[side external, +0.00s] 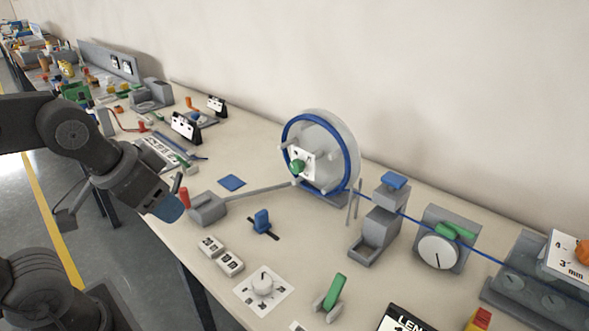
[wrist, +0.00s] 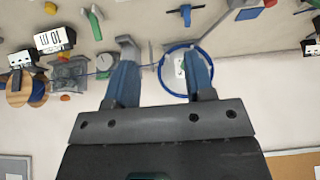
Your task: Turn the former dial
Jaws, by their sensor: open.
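No dial in view carries a readable name, so I cannot tell for certain which is the former dial. A white round knob with a pointer mark (side external: 262,284) sits on a marked white plate near the table's front edge. A larger white dial (side external: 437,252) faces front on a grey block, with a green handle above it. A drum with a blue ring (side external: 287,135) stands upright at the back and has a green knob (side external: 297,167) on a white plate; the ring also shows in the wrist view (wrist: 164,84). My gripper (side external: 172,207) is open and empty, left of the table's front edge, apart from every dial.
A grey block with a red-tipped lever (side external: 207,208) is closest to my gripper. A blue switch (side external: 262,221), a green lever (side external: 334,292) and a grey press with a blue top (side external: 377,222) stand on the table. A blue line runs right from the drum. A wall rises behind.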

